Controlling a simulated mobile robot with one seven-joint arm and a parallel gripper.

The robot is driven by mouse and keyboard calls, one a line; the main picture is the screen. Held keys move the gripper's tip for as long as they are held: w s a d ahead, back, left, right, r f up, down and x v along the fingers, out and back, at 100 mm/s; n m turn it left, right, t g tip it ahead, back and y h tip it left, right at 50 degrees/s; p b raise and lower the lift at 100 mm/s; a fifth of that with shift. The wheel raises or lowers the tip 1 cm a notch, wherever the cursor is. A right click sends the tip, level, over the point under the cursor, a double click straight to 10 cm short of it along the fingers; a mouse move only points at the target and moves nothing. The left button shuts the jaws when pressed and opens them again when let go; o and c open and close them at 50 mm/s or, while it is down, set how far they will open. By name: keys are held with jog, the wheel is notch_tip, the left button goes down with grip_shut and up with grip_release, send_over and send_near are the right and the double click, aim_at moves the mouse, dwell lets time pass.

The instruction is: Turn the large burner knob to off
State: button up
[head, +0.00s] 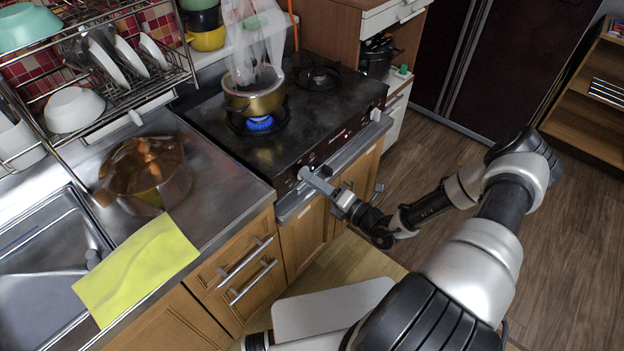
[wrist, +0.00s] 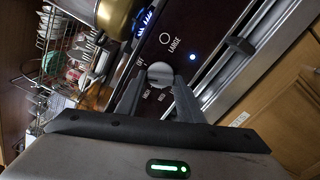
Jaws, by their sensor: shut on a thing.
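My gripper (head: 310,176) reaches the front panel of the black stove (head: 325,108). In the wrist view its two fingers (wrist: 160,88) are shut on the round grey large burner knob (wrist: 160,71), one on each side. The panel beside it reads OFF, LARGE and other small labels. Which label the knob points at cannot be told. The knob is hidden behind my gripper in the head view. A blue flame (head: 260,124) burns on the near left burner under a brass-coloured pot (head: 253,99), and steam rises from the pot.
A metal bar (head: 345,166) runs along the stove front, close to my gripper. A glass pot (head: 150,178) and yellow cloth (head: 137,268) lie on the counter left. The floor right is clear.

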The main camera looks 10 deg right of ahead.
jog(key=shift+m, duration=2.3)
jog(key=o, duration=1.1)
jog(key=shift+c, duration=0.2)
jog(key=shift+s+d, duration=0.1)
jog(key=shift+s, duration=0.05)
jog(key=v, duration=1.7)
jog(key=shift+r, duration=0.1)
